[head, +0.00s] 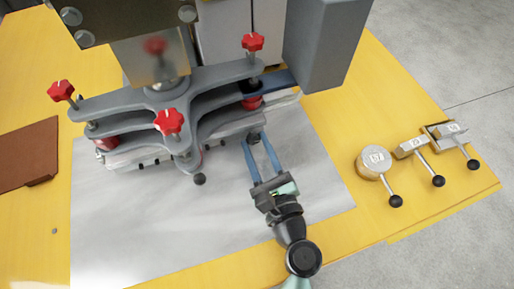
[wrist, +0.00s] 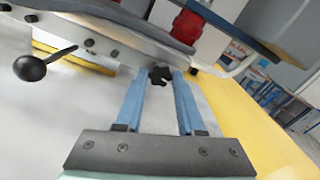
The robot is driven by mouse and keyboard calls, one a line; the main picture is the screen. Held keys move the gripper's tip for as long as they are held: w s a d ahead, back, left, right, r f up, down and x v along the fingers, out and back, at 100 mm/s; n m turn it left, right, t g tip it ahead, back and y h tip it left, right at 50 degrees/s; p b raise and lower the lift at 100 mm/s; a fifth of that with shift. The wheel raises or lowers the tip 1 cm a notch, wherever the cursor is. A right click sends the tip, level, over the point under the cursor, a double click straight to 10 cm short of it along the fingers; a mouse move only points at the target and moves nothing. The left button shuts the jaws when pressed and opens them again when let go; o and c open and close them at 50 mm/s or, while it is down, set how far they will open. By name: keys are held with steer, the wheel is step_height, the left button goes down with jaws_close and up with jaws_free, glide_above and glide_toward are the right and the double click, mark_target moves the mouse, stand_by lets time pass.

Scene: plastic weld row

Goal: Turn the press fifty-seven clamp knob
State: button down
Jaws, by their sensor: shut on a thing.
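The press (head: 190,105) is a grey three-armed frame over a light metal base on the table. A small black star-shaped knob (wrist: 160,76) sits at the lower edge of the press, and it also shows in the head view (head: 253,136). My gripper (head: 257,143) reaches it from the front with two long blue fingers. In the wrist view the fingertips (wrist: 159,80) are on either side of the black knob, shut on it. The fingertips partly cover the knob. I cannot read a number on the press.
Red star knobs (head: 169,121) stand on the press arms. A black ball lever (head: 199,179) sticks out left of my gripper, also in the wrist view (wrist: 30,68). Several metal pieces with levers (head: 374,160) lie right. A brown board (head: 28,155) lies left. The front metal sheet (head: 130,225) is clear.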

steer(key=n+b, duration=0.2)
steer(key=n, duration=0.2)
steer(key=shift+f+n, duration=0.1)
steer(key=shift+n, duration=0.3)
steer(key=n+b, duration=0.3)
steer(key=n, duration=0.1)
steer(key=n+b, duration=0.3)
steer(key=n, duration=0.2)
steer(key=shift+n, duration=0.4)
steer(key=shift+r+n+b, duration=0.2)
steer(key=shift+n+b, duration=0.95)
steer(key=shift+n, duration=0.45)
steer(key=c, duration=0.5)
jaws_free()
steer(key=shift+s, duration=0.1)
steer(key=b+v, duration=0.1)
steer(key=v, duration=1.2)
steer(key=shift+r, duration=0.1)
